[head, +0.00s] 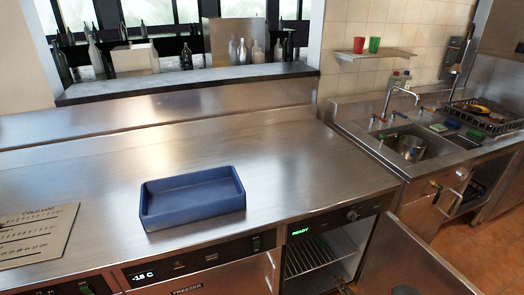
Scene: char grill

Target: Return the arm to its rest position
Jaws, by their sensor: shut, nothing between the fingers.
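My gripper is not visible in the head view, so its fingers cannot be seen. A small dark shape (403,290) shows at the bottom edge, in front of the open oven door; it is too cut off to tell what it is. No other part of my arm can be made out over the counter.
An empty blue tray (192,222) sits on the steel counter (300,160). A "COLD LOG" board (38,235) lies at left. Below, the freezer panel (190,262) reads -18 C. An oven (325,255) reads "READY"; its door (415,265) stands open. A sink (425,140) is at right.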

